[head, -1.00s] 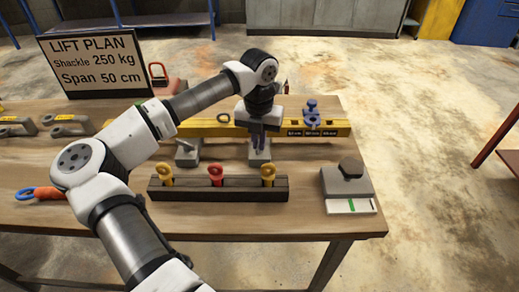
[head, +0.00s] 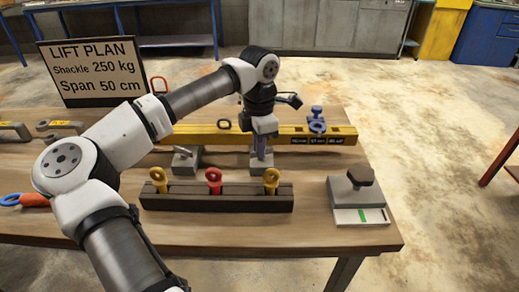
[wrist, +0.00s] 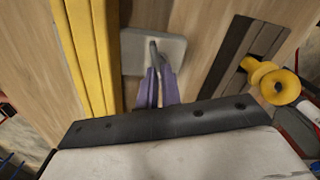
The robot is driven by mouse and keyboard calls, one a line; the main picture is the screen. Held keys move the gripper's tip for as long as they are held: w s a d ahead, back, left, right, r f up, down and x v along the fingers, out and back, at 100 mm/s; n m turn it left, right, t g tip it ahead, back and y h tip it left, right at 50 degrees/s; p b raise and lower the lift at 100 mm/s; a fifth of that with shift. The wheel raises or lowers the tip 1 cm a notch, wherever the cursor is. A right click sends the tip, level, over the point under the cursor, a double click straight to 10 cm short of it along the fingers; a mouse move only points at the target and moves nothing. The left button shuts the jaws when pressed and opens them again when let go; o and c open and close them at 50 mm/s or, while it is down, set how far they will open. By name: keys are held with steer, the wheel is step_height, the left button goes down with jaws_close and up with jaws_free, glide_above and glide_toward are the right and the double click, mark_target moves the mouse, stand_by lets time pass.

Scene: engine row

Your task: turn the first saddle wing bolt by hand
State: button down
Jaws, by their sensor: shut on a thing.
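My gripper (head: 261,153) points straight down at the right-hand grey saddle block (head: 255,165) under the yellow beam (head: 285,136). In the wrist view its purple fingers (wrist: 158,85) are shut on a thin grey wing bolt (wrist: 153,47) that stands on the saddle block (wrist: 132,55). The fingers hide most of the bolt. A second saddle block (head: 186,161) with a grey wing bolt stands to the left along the beam, apart from my gripper. I cannot tell from the pictures which one is called first.
A dark rack (head: 217,197) with yellow and red eye bolts lies in front of the saddles. A blue shackle (head: 317,121) sits on the beam's right part. A grey block with a dark knob (head: 357,198) stands at the right. The lift plan sign (head: 92,72) stands behind.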

steer(key=shift+w+r+m+b, duration=0.15)
steer(key=shift+m, duration=0.95)
steer(key=shift+w+r+m+b, duration=0.1)
steer(key=shift+m+b, duration=0.05)
steer(key=shift+m, duration=0.95)
steer(key=c, duration=1.7)
jaws_free()
steer(key=shift+o, duration=0.6)
steer(key=shift+s+f, duration=0.1)
step_height(320, 180, up, 14)
steer(key=shift+b, duration=0.45)
steer(key=shift+s+f, duration=0.1)
steer(key=shift+f, duration=0.05)
